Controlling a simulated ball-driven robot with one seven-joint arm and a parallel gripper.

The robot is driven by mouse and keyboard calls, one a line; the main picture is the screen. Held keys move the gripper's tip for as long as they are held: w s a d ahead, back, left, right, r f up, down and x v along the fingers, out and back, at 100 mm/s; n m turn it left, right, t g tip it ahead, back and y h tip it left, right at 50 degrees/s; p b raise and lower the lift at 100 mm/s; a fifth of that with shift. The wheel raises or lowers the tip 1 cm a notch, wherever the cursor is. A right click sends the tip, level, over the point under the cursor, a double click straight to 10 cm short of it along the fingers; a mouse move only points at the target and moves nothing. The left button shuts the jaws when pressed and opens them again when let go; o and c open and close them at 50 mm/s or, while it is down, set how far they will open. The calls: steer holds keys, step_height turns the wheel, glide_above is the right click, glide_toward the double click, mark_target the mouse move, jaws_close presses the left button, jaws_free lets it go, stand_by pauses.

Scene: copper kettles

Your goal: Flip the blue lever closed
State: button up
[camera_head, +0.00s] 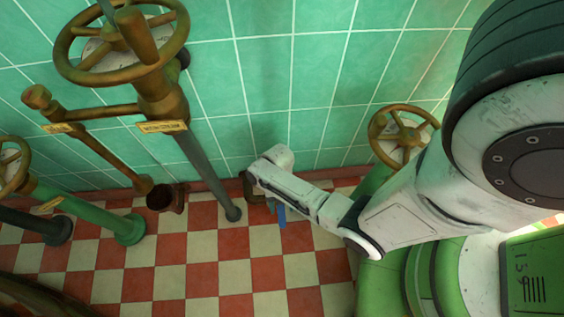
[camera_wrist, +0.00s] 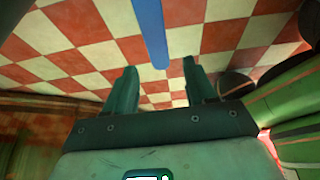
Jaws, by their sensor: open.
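The blue lever (camera_wrist: 152,35) shows in the wrist view as a long narrow blue bar. It comes in from the top edge and ends just beyond and between my fingertips. My gripper (camera_wrist: 159,75) has its two dark green fingers spread apart, with nothing between them. In the head view the blue lever (camera_head: 282,215) is a small blue piece hanging below my arm, close to the end of my wrist. My forearm hides its upper part and mount. I cannot tell whether a finger touches it.
A large brass handwheel (camera_head: 122,45) on a pipe stands at the upper left. Green pipes (camera_head: 85,210) stand at the left. The checkered floor (camera_head: 200,255) is clear below; the green tiled wall (camera_head: 290,70) is behind.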

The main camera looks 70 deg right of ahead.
steer(key=s+p+v, duration=0.1)
steer(key=p+v, duration=0.1)
steer(key=v, duration=0.4)
steer(key=shift+w+r, duration=0.2)
steer(key=shift+w, duration=0.3)
steer(key=shift+d, duration=0.15)
step_height(320, 180, up, 10)
steer(key=m+t+h, duration=0.1)
steer(key=m+h, duration=0.2)
steer(key=m, duration=0.8)
glide_above(278, 208)
steer(key=a+r+m+t+p, duration=0.1)
steer(key=r+m+p, duration=0.5)
steer(key=r+p, duration=0.5)
steer(key=s+a+r+m+h+p, duration=0.1)
steer(key=r+m+p, duration=0.5)
steer(key=r, duration=1.7)
steer(key=a+p, duration=0.1)
steer(key=p, duration=0.4)
steer(key=shift+s+a+t, duration=0.2)
steer(key=shift+s+t, duration=0.1)
steer(key=shift+t, duration=0.1)
